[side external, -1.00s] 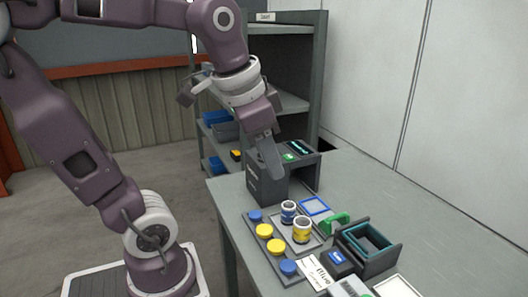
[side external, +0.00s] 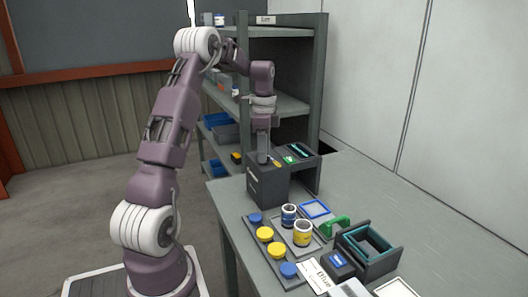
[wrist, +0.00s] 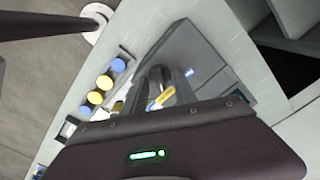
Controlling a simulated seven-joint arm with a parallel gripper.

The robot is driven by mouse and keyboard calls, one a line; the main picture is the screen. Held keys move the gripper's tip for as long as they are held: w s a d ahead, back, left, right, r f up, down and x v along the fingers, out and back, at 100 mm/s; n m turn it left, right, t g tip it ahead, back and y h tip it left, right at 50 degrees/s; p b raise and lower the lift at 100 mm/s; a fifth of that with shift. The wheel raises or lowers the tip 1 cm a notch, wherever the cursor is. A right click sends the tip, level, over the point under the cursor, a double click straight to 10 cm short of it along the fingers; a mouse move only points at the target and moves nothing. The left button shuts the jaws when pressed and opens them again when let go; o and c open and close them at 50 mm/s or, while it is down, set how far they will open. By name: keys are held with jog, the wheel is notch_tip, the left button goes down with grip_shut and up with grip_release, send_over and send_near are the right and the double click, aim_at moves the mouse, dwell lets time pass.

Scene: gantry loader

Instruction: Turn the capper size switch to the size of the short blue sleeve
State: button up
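The capper seems to be the dark grey machine (side external: 266,187) at the back of the bench. A small yellow pointer, likely its size switch (side external: 277,162), shows on its top; it also shows in the wrist view (wrist: 161,98). My gripper (side external: 263,160) points down at the machine's top, close beside the yellow pointer. In the wrist view its dark fingers (wrist: 168,82) are by the pointer; their gap and any contact are unclear. A small white jar with a blue band (side external: 288,217) stands beside a larger yellow-banded jar (side external: 303,234). Size marks are unreadable.
Blue and yellow caps (side external: 264,233) lie in a row on a grey tray in front of the capper. A green handle (side external: 335,226) and a dark bin with a teal rim (side external: 366,247) are to the right. Shelves (side external: 290,110) stand behind.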

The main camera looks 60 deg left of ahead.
jog(key=shift+f, duration=0.1)
jog(key=shift+c, duration=0.4)
grip_shut()
jog(key=n, duration=0.6)
jog(key=shift+n, duration=0.4)
jog(key=n, duration=0.3)
jog(key=shift+n, duration=2)
